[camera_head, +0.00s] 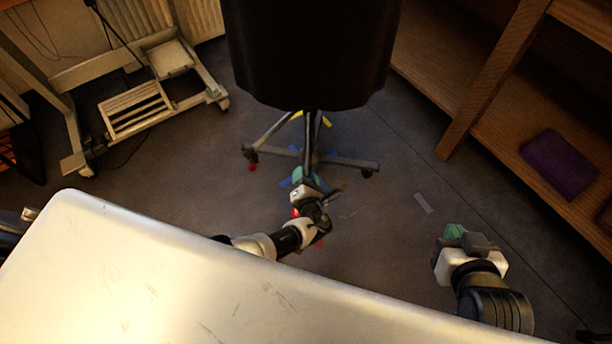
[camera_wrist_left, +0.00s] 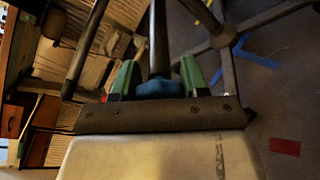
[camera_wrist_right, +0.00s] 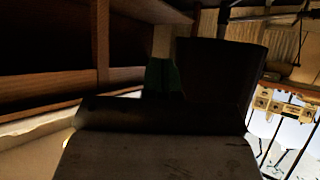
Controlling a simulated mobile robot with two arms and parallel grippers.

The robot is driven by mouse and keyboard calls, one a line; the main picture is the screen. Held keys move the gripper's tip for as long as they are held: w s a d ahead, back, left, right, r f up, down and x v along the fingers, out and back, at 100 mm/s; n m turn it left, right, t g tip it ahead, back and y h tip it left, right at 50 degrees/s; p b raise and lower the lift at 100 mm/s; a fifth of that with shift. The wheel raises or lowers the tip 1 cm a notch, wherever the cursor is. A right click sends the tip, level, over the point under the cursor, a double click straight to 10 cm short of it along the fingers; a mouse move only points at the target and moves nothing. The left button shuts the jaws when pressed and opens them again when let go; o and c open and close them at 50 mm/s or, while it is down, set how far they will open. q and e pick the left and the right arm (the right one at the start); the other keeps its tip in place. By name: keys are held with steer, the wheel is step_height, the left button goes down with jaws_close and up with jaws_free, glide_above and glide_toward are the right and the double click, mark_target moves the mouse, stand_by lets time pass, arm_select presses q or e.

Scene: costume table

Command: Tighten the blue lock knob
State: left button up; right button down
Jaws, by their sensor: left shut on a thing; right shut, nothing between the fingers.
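The blue lock knob (camera_wrist_left: 160,88) shows in the left wrist view, on a dark upright post, between the green fingertips of my left gripper (camera_wrist_left: 158,80). The left gripper is shut on the knob, with one finger on each side. In the head view my left gripper (camera_head: 303,178) is at the lower part of the post (camera_head: 309,145), below a large dark panel (camera_head: 310,50); the knob is mostly hidden there. My right gripper (camera_head: 456,234) is shut and empty, out to the right, away from the stand. Its green fingertips also show dimly in the right wrist view (camera_wrist_right: 161,76).
A white table (camera_head: 150,270) fills the near left. The stand's dark legs (camera_head: 345,162) spread over the grey floor. A wooden shelf (camera_head: 540,120) with a purple item (camera_head: 560,165) is at the right. A pale wheeled frame (camera_head: 140,105) stands at the back left.

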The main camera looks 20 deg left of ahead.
arm_select(q)
steer(key=m, duration=0.2)
steer(key=shift+m+y, duration=0.7)
steer(key=shift+m, duration=0.6)
steer(key=shift+a+m+t, duration=0.1)
steer(key=shift+m+t, duration=0.3)
steer(key=shift+m, duration=0.6)
steer(key=shift+r+m+y+b, duration=0.1)
steer(key=shift+m+y+b, duration=0.2)
arm_select(e)
steer(key=shift+w+a+r+t+y, duration=0.3)
steer(key=shift+w+r+t, duration=0.3)
steer(key=shift+r+t, duration=0.1)
arm_select(q)
steer(key=o, duration=0.9)
arm_select(e)
steer(key=shift+s+f, duration=0.1)
arm_select(q)
steer(key=shift+s, duration=0.1)
arm_select(e)
steer(key=shift+s+f, duration=0.1)
